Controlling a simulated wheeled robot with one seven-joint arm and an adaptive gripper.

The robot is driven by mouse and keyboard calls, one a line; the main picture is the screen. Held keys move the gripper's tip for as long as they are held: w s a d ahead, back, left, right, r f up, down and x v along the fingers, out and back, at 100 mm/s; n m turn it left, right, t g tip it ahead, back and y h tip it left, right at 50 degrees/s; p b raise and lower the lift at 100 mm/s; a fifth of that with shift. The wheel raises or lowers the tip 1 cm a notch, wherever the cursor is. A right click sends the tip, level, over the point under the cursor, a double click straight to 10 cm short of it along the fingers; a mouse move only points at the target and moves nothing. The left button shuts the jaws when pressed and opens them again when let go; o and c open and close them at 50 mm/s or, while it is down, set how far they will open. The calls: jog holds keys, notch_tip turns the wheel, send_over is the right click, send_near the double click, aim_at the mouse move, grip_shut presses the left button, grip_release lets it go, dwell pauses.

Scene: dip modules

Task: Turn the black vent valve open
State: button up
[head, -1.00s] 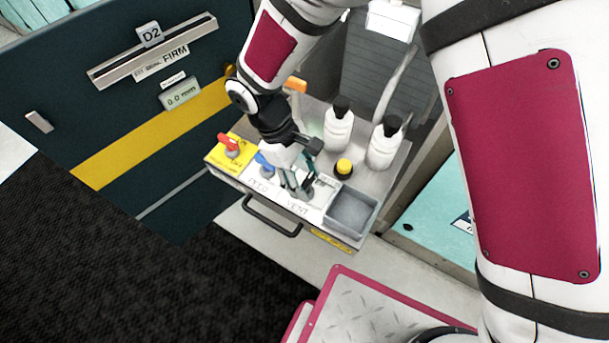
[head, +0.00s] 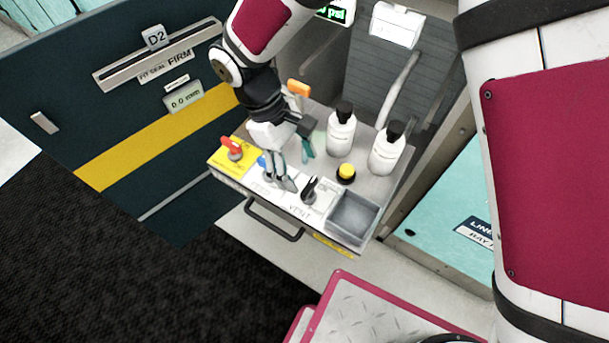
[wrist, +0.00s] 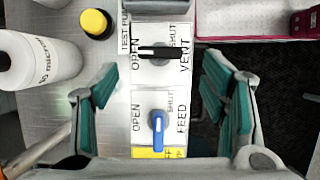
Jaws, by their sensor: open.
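The black vent valve (head: 310,189) stands on a white plate on the cart top, beside the VENT lettering. In the wrist view its black handle (wrist: 160,52) lies crosswise, its long end toward the OPEN word on the left. My gripper (head: 291,166) is open and empty, above the panel and to the left of the vent valve, over the blue feed valve. In the wrist view its teal fingertips (wrist: 163,88) are spread wide, with the vent valve beyond them and clear of both. The blue feed valve (wrist: 157,128) shows between the fingers.
A red-handled valve (head: 232,147) sits on the yellow plate at left. A yellow button (head: 346,171), two white bottles (head: 341,132) (head: 387,150) and a grey tray (head: 353,216) stand close by. A cart handle (head: 272,222) juts out in front.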

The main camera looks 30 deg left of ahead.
jog(key=v, duration=0.6)
jog(key=shift+r, duration=0.15)
jog(key=w+d+r+m+t+y+p, duration=0.15)
jog(key=d+r+m, duration=0.25)
jog(key=d+r, duration=0.55)
jog(key=w+d+r+m+g+y+p, duration=0.1)
jog(key=w+d+r+m+p, duration=0.15)
jog(key=d+r, duration=0.75)
jog(key=s+d+r+m+t+y+p, duration=0.1)
jog(key=s+d+m, duration=0.4)
jog(key=d, duration=0.5)
jog(key=s+d+r+m+t+y+p, duration=0.1)
jog(key=s+d+r+m+t+p, duration=0.1)
jog(key=s+d+r+m, duration=0.3)
jog(key=s+d+r+t, duration=0.1)
jog(key=s+d, duration=0.2)
jog(key=d, duration=0.2)
jog(key=shift+m+p, duration=0.35)
jog(key=shift+p, duration=0.05)
